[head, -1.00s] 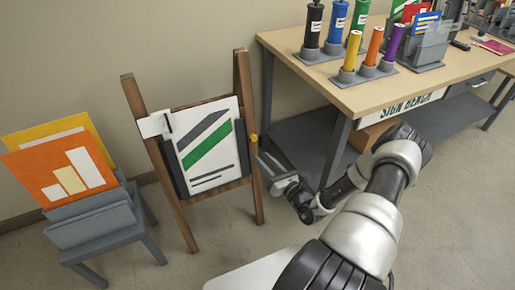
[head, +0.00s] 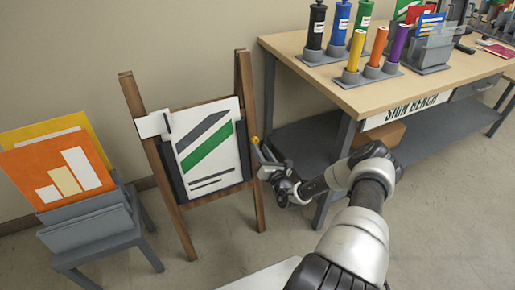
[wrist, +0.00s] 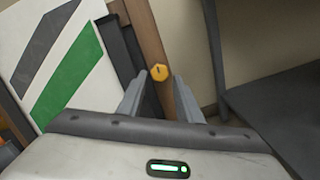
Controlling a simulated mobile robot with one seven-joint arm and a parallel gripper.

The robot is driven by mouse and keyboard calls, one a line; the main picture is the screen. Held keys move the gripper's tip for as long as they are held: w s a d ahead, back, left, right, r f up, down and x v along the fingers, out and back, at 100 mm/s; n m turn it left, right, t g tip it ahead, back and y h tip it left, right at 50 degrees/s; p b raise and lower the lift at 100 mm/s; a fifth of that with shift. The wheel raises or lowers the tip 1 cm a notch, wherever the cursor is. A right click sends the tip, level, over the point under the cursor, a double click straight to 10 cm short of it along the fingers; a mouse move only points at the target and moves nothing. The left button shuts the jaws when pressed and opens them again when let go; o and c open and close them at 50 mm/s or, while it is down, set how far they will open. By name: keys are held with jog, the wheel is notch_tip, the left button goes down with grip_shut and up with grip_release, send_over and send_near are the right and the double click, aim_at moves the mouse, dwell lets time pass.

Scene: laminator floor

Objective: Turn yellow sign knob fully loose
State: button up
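The yellow knob (head: 255,140) sits on the right leg of the wooden easel (head: 249,185), beside the sign board (head: 208,150) with green and grey stripes. In the wrist view the knob (wrist: 159,72) is a small yellow-orange disc with a dark mark on its face. My gripper (head: 266,154) is just below and right of the knob in the head view. In the wrist view my gripper (wrist: 157,92) has its two fingers spread apart, with the knob beyond and between their tips. I see no clear contact with the knob.
The sign bench (head: 400,90) with several coloured rolls stands at the right, its leg close behind my arm. A grey rack (head: 90,230) with orange and yellow boards stands left of the easel. Open floor lies in front of the easel.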

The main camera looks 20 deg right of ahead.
aim_at(256, 142)
jog(key=shift+w+b, duration=0.35)
jog(key=shift+w, duration=1.5)
jog(key=c, duration=0.8)
jog(key=shift+o, duration=0.2)
